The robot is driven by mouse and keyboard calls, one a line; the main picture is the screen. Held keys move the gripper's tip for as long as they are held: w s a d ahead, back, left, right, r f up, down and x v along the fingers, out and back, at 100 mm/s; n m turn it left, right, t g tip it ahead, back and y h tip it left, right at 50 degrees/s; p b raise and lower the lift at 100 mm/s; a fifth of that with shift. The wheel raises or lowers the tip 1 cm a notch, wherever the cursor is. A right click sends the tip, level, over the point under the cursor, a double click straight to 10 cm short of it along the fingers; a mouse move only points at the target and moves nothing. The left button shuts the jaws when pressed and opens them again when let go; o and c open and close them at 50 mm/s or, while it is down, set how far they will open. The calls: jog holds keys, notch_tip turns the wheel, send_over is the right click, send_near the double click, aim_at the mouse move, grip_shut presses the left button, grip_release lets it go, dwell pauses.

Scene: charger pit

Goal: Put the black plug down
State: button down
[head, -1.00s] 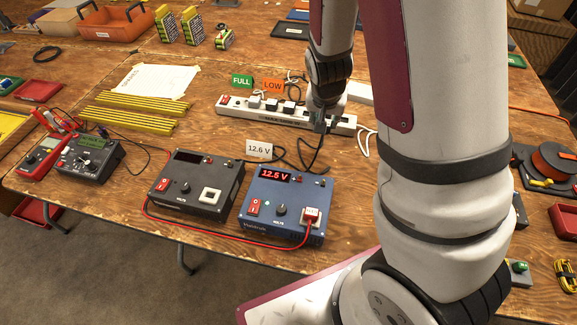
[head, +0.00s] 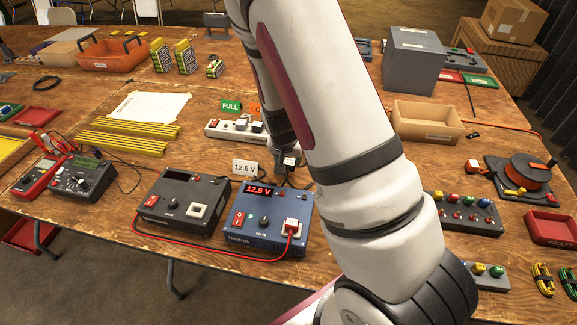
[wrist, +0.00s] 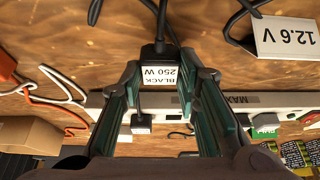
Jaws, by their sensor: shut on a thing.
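The black plug (wrist: 158,52) has a white label reading "BLACK 250 W", seen upside down in the wrist view. My gripper (wrist: 160,76) is shut on it, one finger on each side, and the cord runs from its far end. In the head view my gripper (head: 286,160) is low over the table, behind the blue power supply (head: 268,218) and in front of the power strip (head: 214,131). The strip also shows in the wrist view (wrist: 230,100), apart from the plug in the picture. I cannot tell whether the plug touches the table.
A "12.6 V" card (head: 244,167) stands left of my gripper. A dark supply (head: 182,207) sits beside the blue one. Green "FULL" (head: 231,106) and orange "LOW" (head: 255,108) signs stand behind the strip. My arm hides the table's middle right; bare wood shows near the yellow rulers (head: 125,137).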

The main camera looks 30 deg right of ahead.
jog(key=shift+f, duration=1.2)
jog(key=shift+f, duration=0.15)
jog(key=c, duration=1.2)
grip_release()
jog(key=s+a+r+n+y+p, duration=0.1)
jog(key=s+a+r, duration=0.3)
jog(key=r, duration=0.5)
jog(key=s+a+r+n+y, duration=0.15)
jog(key=s+a+r, duration=0.25)
jog(key=r, duration=0.4)
jog(key=s+a+r+n+y+p, duration=0.1)
jog(key=s+a+r, duration=0.25)
jog(key=r, duration=0.55)
jog(key=s+a+r+n, duration=0.1)
jog(key=s+r+n, duration=0.1)
jog(key=s+r, duration=0.2)
jog(key=s+a+r+n, duration=0.1)
jog(key=s+r+n, duration=0.2)
jog(key=s, duration=0.8)
jog(key=shift+s+a+r+t, duration=0.3)
jog(key=shift+a+r, duration=0.1)
jog(key=shift+r, duration=0.3)
